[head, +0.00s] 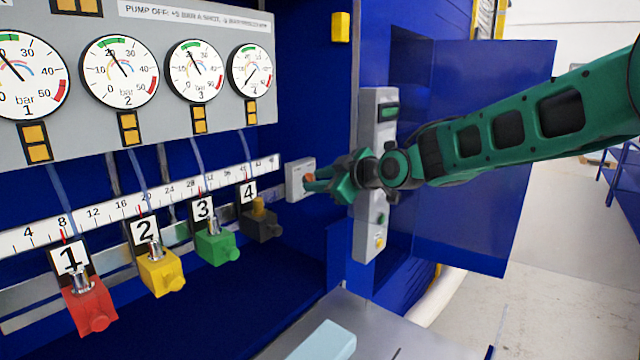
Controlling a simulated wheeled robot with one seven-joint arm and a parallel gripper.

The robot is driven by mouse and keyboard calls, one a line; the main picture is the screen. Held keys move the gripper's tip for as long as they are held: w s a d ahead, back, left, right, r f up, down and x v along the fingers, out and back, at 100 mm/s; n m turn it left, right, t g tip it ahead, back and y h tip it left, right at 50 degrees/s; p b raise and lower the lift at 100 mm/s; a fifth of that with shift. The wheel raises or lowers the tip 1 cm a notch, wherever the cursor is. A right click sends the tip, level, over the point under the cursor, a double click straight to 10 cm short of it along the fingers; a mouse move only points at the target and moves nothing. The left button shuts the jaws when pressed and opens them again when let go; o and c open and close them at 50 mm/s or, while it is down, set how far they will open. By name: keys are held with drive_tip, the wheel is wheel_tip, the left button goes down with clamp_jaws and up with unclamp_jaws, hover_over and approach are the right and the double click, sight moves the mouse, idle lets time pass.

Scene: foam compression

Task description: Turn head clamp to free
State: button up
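A small light-grey box (296,183) is mounted on the blue wall at the right end of the ruler scale. A small orange-red part (308,178) shows on its right side, likely a knob; no label naming it the head clamp is readable. My gripper (314,180) reaches in from the right on the green arm, with its fingertips at this part. The fingers partly cover it, and I cannot tell whether they touch or grip it. Its turned position is not readable.
A grey control panel (368,246) stands just behind my wrist. Four numbered foam heads hang along the rail: red (92,308), yellow (162,275), green (216,248) and dark grey (262,226). Gauges (119,72) are above. A pale-blue block (325,341) lies below.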

drive_tip(key=v, duration=1)
drive_tip(key=shift+s+d+r, duration=0.15)
drive_tip(key=shift+s+d, duration=0.05)
drive_tip(key=shift+d, duration=0.05)
drive_tip(key=shift+c, duration=0.6)
drive_tip(key=shift+a, duration=0.1)
drive_tip(key=c, duration=0.5)
drive_tip(key=a+f+m+y, duration=0.1)
drive_tip(key=m, duration=0.1)
drive_tip(key=a+f+m+y, duration=0.1)
drive_tip(key=f+m, duration=0.1)
drive_tip(key=a+f+m+y, duration=0.1)
drive_tip(key=f+m, duration=0.1)
drive_tip(key=m, duration=0.1)
drive_tip(key=shift+s+a+t, duration=0.15)
drive_tip(key=shift+a+t, duration=0.15)
drive_tip(key=shift+a, duration=0.05)
clamp_jaws()
drive_tip(key=w+d+f+m+t, duration=0.15)
drive_tip(key=d+m+t, duration=0.25)
drive_tip(key=m, duration=0.8)
drive_tip(key=w+a+r+h, duration=0.1)
drive_tip(key=w+a, duration=0.3)
drive_tip(key=w, duration=0.4)
drive_tip(key=shift+a+m+t, duration=0.4)
